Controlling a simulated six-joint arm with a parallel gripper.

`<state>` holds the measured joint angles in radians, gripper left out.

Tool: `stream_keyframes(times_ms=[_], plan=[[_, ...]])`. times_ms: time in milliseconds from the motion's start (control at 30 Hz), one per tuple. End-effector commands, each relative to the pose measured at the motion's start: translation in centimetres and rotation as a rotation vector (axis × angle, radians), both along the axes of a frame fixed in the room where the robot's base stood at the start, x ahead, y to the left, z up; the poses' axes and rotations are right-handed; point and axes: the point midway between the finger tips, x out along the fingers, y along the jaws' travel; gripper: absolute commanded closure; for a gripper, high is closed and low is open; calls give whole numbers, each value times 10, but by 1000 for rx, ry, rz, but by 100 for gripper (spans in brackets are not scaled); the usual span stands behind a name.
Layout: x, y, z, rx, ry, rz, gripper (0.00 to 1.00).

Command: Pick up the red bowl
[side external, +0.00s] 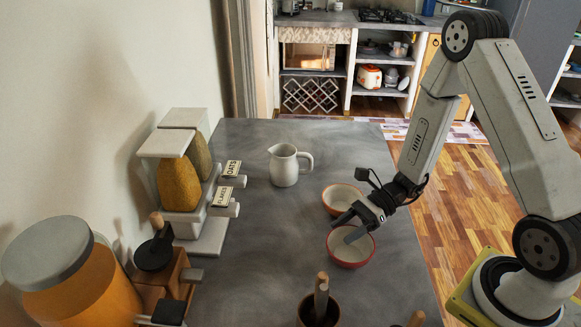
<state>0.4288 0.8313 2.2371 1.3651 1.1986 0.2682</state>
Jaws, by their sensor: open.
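A red bowl (351,262) with a pale inside sits on the grey counter. A second bowl (331,206), more orange-red with a pale inside, sits just behind it. My gripper (347,228) is open and reaches in from the right, pointing down-left. One finger shows over the inside of the nearer red bowl, and the other lies in front of the farther bowl. Whether a finger touches the nearer bowl's rim I cannot tell. My gripper hides part of both bowls.
A white pitcher (284,168) stands behind the bowls. A cereal dispenser (178,182) and an orange jar (80,292) stand at the left. A dark pot with wooden handles (318,310) is at the front. The counter's right edge (412,235) is close to the bowls.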

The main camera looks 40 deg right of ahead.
Motion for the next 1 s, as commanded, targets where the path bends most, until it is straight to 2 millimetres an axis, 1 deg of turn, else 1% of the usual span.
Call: stream_keyframes(times_ms=[100, 567, 600, 667, 700, 767, 800, 1000], plan=[[1, 3, -2, -1, 1, 0, 36], [1, 3, -1, 0, 1, 0, 36], [1, 3, -1, 0, 1, 0, 42], [1, 3, -1, 0, 1, 0, 61], [1, 3, -1, 0, 1, 0, 74], [1, 3, -1, 0, 0, 0, 93], [1, 3, -1, -1, 0, 0, 100], [0, 3, -2, -2, 2, 0, 100]])
